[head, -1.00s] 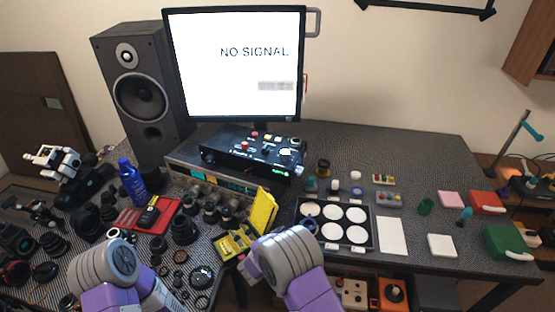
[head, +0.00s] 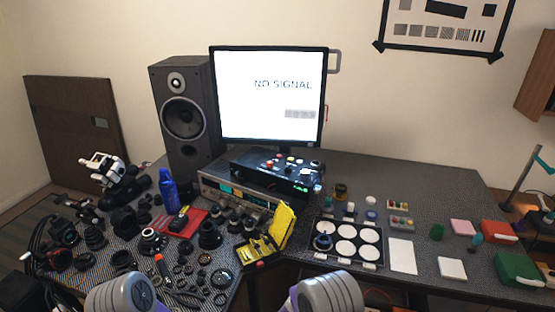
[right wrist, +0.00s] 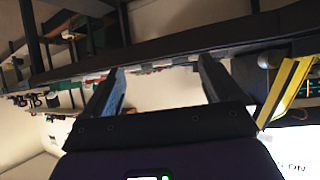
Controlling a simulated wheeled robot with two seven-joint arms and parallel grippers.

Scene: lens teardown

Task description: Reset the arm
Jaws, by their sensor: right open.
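My right gripper (right wrist: 161,64) shows in the right wrist view with its two dark fingers spread apart. I see nothing between them. In the head view only grey, rounded links of my left and right arms show at the bottom edge, and no fingers are visible there. My left gripper is not in view.
The dark desk holds a speaker (head: 186,118), a monitor (head: 268,95), a yellow case (head: 284,226), a tray with white discs (head: 318,258) and several camera lenses at left. A green box (head: 518,269) stands near the right edge. The right wrist picture looks upside down.

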